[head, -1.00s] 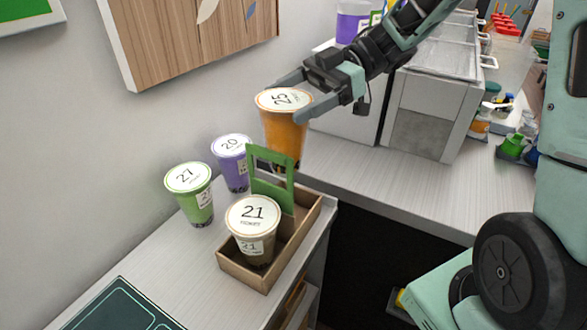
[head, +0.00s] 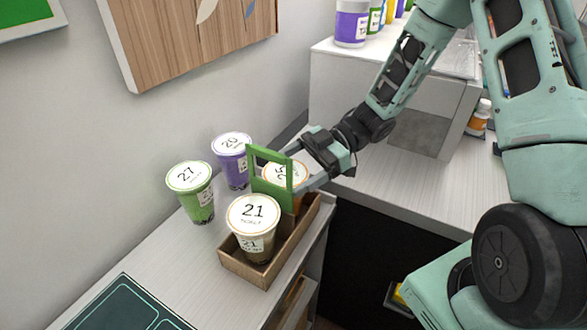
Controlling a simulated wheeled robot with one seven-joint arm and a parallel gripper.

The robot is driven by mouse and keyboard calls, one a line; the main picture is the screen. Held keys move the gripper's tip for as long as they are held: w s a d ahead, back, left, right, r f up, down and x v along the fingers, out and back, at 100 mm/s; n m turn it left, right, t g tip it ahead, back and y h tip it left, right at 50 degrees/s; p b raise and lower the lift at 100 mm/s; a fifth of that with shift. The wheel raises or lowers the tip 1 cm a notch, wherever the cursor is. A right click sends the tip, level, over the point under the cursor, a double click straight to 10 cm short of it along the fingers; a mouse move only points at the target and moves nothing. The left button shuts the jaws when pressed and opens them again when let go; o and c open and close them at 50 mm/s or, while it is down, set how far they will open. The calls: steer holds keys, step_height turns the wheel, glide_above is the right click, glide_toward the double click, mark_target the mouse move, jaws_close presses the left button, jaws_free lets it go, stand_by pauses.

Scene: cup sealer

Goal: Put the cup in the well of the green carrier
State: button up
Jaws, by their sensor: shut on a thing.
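The green carrier is a brown open box (head: 240,270) with a green upright handle frame (head: 270,167) across its middle. A cup marked 21 (head: 252,222) stands in its near well. My gripper (head: 304,170) is shut on the orange cup (head: 293,172), whose lid marking is partly hidden. The orange cup is low behind the green handle, at the carrier's far well. The handle and the near cup hide its lower part, so I cannot tell whether its base touches the well floor.
A green cup marked 27 (head: 192,190) and a purple cup marked 20 (head: 233,158) stand on the counter left of the carrier. A dark panel (head: 122,305) lies at the front. A grey machine (head: 345,95) stands behind, with bottles on top (head: 352,22).

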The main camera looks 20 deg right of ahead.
steer(key=shift+f, duration=0.25)
steer(key=o, duration=1.6)
steer(key=shift+o, duration=0.2)
steer(key=shift+r, duration=0.2)
steer(key=b+v, duration=0.3)
steer(key=v, duration=0.9)
